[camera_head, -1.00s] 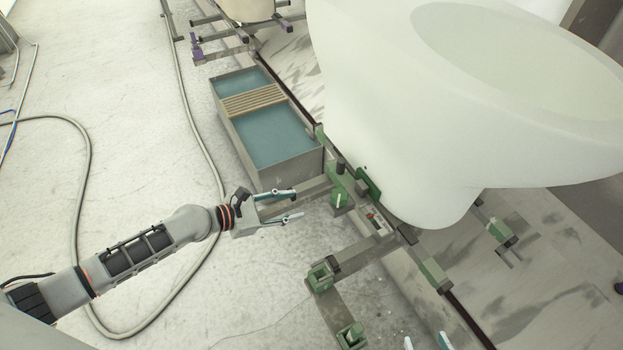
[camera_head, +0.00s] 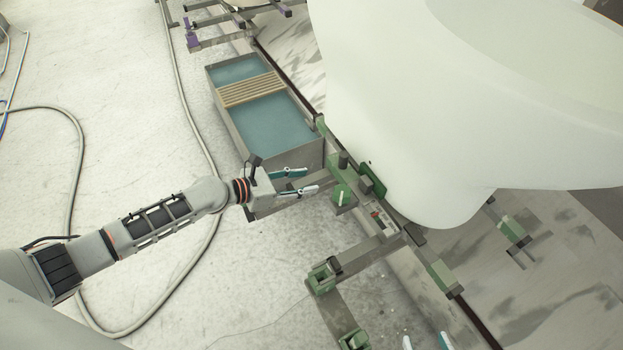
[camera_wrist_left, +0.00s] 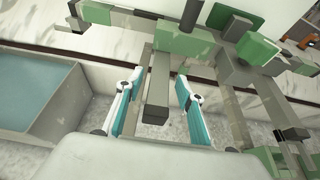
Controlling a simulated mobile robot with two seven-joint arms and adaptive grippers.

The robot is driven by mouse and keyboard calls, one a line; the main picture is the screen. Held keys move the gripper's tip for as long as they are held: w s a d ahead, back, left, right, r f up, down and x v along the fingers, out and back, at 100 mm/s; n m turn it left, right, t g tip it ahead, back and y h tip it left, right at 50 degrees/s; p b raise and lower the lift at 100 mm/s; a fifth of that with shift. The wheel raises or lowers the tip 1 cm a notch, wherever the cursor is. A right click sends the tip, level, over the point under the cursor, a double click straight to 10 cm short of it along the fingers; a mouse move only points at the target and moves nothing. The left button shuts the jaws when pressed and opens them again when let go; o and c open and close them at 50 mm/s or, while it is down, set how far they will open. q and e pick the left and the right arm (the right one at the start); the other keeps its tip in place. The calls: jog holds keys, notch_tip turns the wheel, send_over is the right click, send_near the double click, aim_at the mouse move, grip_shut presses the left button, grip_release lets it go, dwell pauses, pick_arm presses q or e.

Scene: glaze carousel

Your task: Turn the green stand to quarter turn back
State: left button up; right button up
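The green stand (camera_head: 437,273) is a grey frame with green blocks, and a large white glazed piece (camera_head: 420,120) sits on it. One grey bar (camera_head: 327,180) with a green block (camera_head: 341,194) sticks out to the left. My left gripper (camera_head: 306,181) is open at this bar. In the left wrist view, the bar's end (camera_wrist_left: 157,88) lies between the two spread fingers (camera_wrist_left: 158,80), with gaps on both sides. Only the two separated fingertips of my right gripper (camera_head: 426,341) show at the bottom edge of the head view.
A grey basin (camera_head: 234,130) with teal liquid and a slatted wooden rack (camera_head: 252,90) stands close beyond my left gripper. A stand with purple parts (camera_head: 192,36) is farther back.

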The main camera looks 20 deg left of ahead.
pick_arm(q)
jog(key=shift+w+d+f, duration=0.4)
jog(key=shift+d, duration=0.05)
jog(key=shift+w+d+f, duration=0.1)
jog(key=shift+w+d, duration=0.3)
jog(key=shift+w, duration=0.1)
pick_arm(e)
jog(key=shift+w+a+r+t, duration=0.3)
jog(key=shift+w+a+r, duration=0.15)
jog(key=shift+r, duration=0.25)
pick_arm(q)
grip_shut()
pick_arm(e)
jog(key=shift+s+d+f, duration=0.1)
jog(key=shift+s+f, duration=0.1)
jog(key=shift+f, duration=0.1)
